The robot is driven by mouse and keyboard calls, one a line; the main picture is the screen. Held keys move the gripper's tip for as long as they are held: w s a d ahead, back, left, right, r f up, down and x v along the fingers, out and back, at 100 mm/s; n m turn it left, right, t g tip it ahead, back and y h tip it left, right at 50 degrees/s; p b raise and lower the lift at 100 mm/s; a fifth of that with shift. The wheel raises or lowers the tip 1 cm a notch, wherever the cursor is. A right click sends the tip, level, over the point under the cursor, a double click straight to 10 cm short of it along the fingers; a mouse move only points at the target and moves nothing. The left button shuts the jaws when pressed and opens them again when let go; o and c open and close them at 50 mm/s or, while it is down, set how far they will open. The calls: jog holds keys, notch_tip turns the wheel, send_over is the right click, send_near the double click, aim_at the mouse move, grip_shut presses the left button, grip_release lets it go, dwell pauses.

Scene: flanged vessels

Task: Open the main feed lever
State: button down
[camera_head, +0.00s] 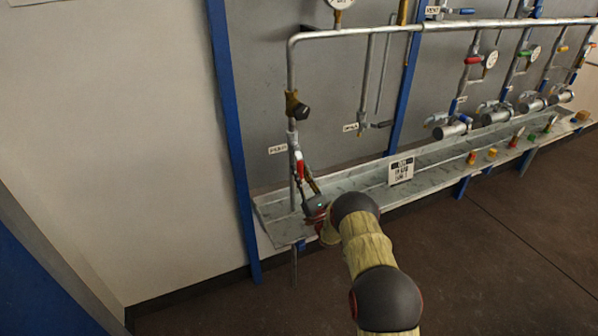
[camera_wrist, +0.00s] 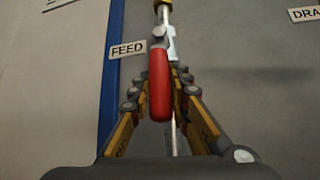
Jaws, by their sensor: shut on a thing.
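The main feed lever is a red handle (camera_wrist: 160,85) in the middle of the wrist view, in front of the vertical pipe beside the "FEED" label (camera_wrist: 128,49). In the head view the red lever (camera_head: 299,168) shows small at the left pipe, running roughly along it and pointing down. My gripper (camera_wrist: 171,80) has its two yellow and grey fingers on either side of the handle, shut on it. In the head view my gripper (camera_head: 308,184) reaches up to the lever from below right. The exact finger contact is partly hidden behind the handle.
A metal tray (camera_head: 350,183) runs below the pipes, with a printed sign (camera_head: 401,171) on its front. Blue posts (camera_head: 233,140) stand at the left and centre. Several other valves with coloured levers (camera_head: 473,60) are to the right. The floor in front is clear.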

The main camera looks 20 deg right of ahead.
jog(key=shift+a+f, duration=0.15)
jog(key=shift+f, duration=0.05)
jog(key=c, duration=2)
grip_release()
jog(key=shift+o, duration=1.4)
jog(key=shift+r, duration=0.1)
jog(key=shift+o, duration=0.3)
jog(key=v, duration=1.2)
